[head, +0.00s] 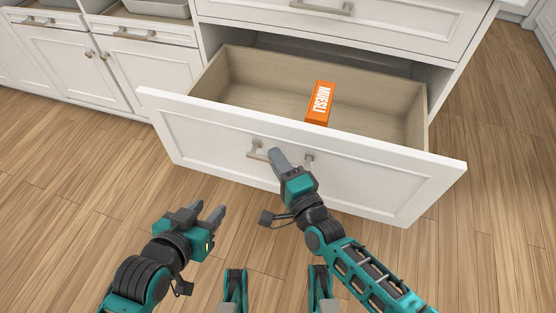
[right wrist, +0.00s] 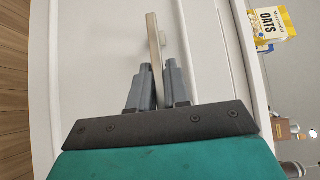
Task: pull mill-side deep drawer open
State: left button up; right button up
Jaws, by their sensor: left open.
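The deep drawer (head: 190,132) is pulled well out of its cabinet in the head view, and its inside shows. Its bar handle (head: 257,151) is on the white front panel; the middle of the bar is hidden behind my right gripper. My right gripper (head: 279,158) is at the handle. In the right wrist view the handle bar (right wrist: 153,45) passes between the two fingers of my right gripper (right wrist: 158,75), which are shut on it. My left gripper (head: 209,210) is open and empty, above the floor in front of the drawer, to the left.
An orange muesli box (head: 320,103) lies inside the drawer. A shut drawer (head: 400,22) is above it, and cabinets with doors (head: 122,65) are at the left. The wood floor (head: 90,185) is clear. A yellow oats packet (right wrist: 268,24) shows in the right wrist view.

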jog(key=o, duration=0.4)
jog(key=shift+c, duration=0.2)
pick_arm(q)
jog(key=p, duration=0.1)
jog(key=r+p, duration=0.1)
jog(key=shift+s+a+r+p, duration=0.1)
jog(key=shift+s+a+p, duration=0.1)
jog(key=shift+a+p, duration=0.2)
pick_arm(e)
jog(key=v, duration=1.3)
